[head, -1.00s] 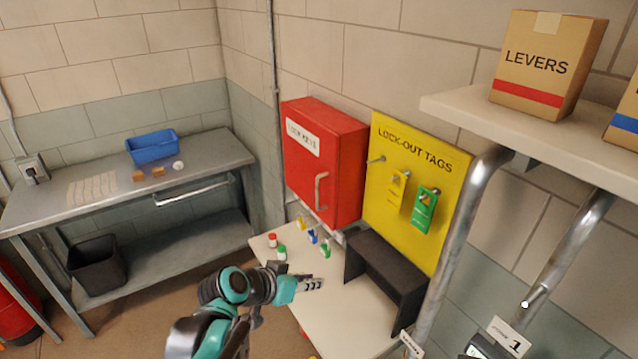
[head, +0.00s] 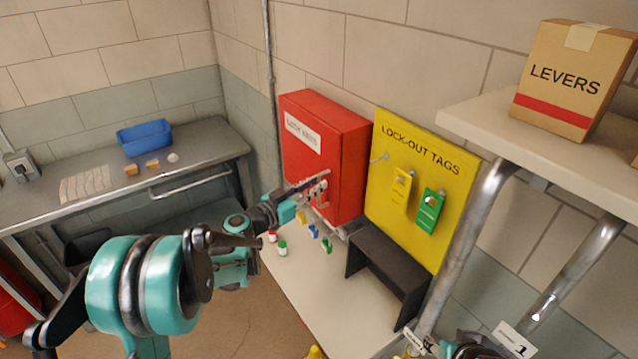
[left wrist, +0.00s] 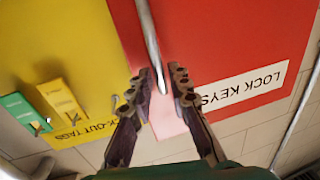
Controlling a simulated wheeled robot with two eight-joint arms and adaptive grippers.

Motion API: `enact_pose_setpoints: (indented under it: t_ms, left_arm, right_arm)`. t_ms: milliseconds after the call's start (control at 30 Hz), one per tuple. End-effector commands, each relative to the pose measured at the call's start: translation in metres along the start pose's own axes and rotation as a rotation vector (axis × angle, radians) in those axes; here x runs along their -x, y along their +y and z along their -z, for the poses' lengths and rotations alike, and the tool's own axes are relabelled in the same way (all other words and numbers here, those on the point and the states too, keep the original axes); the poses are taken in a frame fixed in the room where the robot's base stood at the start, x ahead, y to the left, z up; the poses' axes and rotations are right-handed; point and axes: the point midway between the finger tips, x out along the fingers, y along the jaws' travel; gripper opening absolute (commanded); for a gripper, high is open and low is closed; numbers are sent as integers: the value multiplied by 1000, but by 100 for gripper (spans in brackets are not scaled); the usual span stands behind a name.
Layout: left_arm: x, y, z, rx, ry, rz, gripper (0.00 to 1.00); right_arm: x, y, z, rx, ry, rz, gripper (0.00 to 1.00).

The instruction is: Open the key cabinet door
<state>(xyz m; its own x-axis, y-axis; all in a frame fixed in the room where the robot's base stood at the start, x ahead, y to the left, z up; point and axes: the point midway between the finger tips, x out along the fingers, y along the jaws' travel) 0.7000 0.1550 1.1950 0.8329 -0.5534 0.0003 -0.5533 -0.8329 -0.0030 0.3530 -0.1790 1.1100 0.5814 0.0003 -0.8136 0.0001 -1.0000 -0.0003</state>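The red key cabinet (head: 342,170) hangs on the wall with its door closed and a white "LOCK KEYS" label on it. My left gripper (head: 318,187) is in front of the door, at the handle, and hides most of it in the head view. In the left wrist view the metal door handle (left wrist: 151,45) runs down the picture, its end lying between the two open fingers (left wrist: 160,88). The fingers stand apart on either side and do not visibly grip it.
A yellow lock-out tags board (head: 420,150) hangs right of the cabinet. Below is a pale table (head: 330,300) with a black stand (head: 385,265) and several small coloured items. A shelf with a levers box (head: 570,80) juts out at right. A metal bench (head: 210,155) stands left.

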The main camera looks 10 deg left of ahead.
Motion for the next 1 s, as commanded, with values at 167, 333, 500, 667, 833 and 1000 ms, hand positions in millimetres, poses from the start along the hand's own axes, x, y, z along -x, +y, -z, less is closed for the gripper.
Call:
enact_pose_setpoints:
  t_ms: [167,333,500,667,833,1000]
  left_arm:
    - [-17,0,0,0,0,-1,18]
    - [-20,0,0,1,-1,1,18]
    - [-20,0,0,1,-1,1,8]
    - [-19,0,0,1,-1,1,0]
    - [-19,0,0,1,-1,1,0]
    - [-17,-2,0,1,-1,-13,0]
  right_arm:
    - [-1,0,-1,0,0,0,40]
    - [-1,0,-1,0,0,0,40]
    - [-1,0,-1,0,0,0,40]
    - [-1,0,-1,0,0,0,40]
    - [-1,0,-1,0,0,0,40]
    - [-2,0,-1,0,0,0,40]
